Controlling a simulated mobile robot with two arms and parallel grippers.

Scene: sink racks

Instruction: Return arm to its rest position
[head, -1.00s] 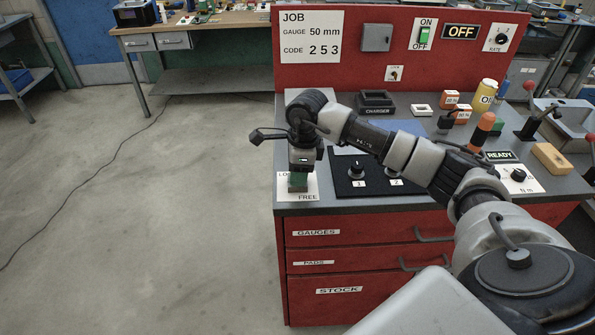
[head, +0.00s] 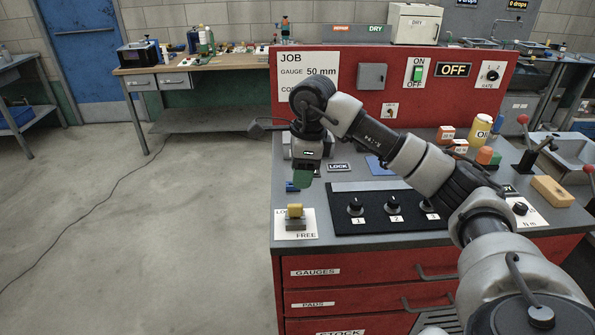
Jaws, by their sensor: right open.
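My right arm reaches in from the right over the grey top of the red bench (head: 345,245). My right gripper (head: 303,179) points down with its green fingers, above the bench's left front corner. It is open, and nothing shows between its fingers. A yellow-topped knob (head: 295,211) stands just below it on a white plate (head: 312,230) marked FREE at the front. The gripper is apart from the knob. My left gripper is not in view.
A black panel (head: 370,222) with several numbered dials lies right of the plate. The red upright panel (head: 440,105) rises behind the arm.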

